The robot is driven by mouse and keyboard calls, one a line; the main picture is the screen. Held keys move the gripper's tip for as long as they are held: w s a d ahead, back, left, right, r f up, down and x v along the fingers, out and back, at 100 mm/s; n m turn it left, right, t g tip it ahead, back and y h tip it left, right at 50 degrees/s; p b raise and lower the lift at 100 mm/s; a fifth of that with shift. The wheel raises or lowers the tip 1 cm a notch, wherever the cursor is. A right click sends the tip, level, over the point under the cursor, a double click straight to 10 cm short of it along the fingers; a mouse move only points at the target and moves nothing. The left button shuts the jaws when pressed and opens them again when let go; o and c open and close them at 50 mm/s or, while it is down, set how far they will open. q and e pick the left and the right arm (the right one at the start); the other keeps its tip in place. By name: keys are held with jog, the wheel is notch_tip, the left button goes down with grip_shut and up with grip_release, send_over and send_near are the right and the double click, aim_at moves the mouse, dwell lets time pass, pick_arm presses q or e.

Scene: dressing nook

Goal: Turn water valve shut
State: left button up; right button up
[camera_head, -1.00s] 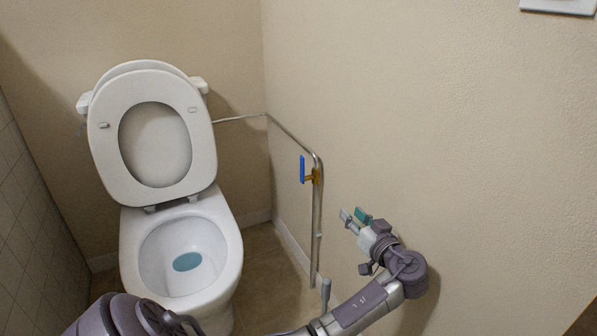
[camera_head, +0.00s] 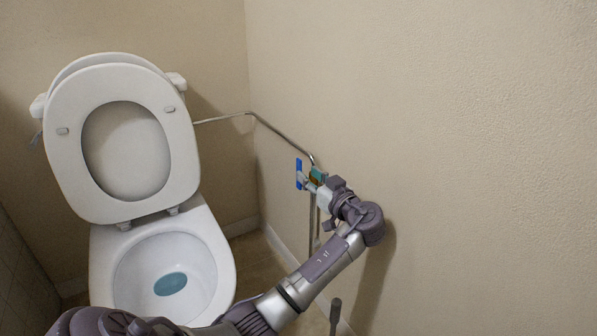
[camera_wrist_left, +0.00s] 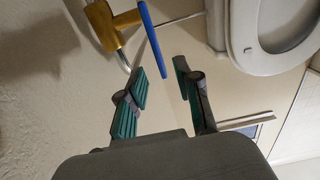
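The water valve has a blue lever handle (camera_head: 298,174) and a brass body, and sits on a metal pipe along the right wall. In the left wrist view the blue handle (camera_wrist_left: 152,40) is a long flat bar joined to the brass body (camera_wrist_left: 118,22). My left gripper (camera_head: 311,181) is at the valve in the head view and hides most of the brass body. In the left wrist view its teal-padded fingers (camera_wrist_left: 160,72) are open. The handle's near end appears in the gap between the fingertips; whether it touches them I cannot tell. My right gripper is not in view.
A white toilet (camera_head: 165,265) with its lid and seat raised stands left of the valve. The metal pipe (camera_head: 270,127) runs from the toilet to the valve and down the wall (camera_head: 450,130). The wall is close to my left wrist. Open space lies between toilet and pipe.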

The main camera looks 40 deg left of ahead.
aim_at(301, 169)
pick_arm(q)
jog(key=b+x, duration=0.1)
jog(key=x, duration=0.5)
jog(key=shift+d, duration=0.1)
grip_shut()
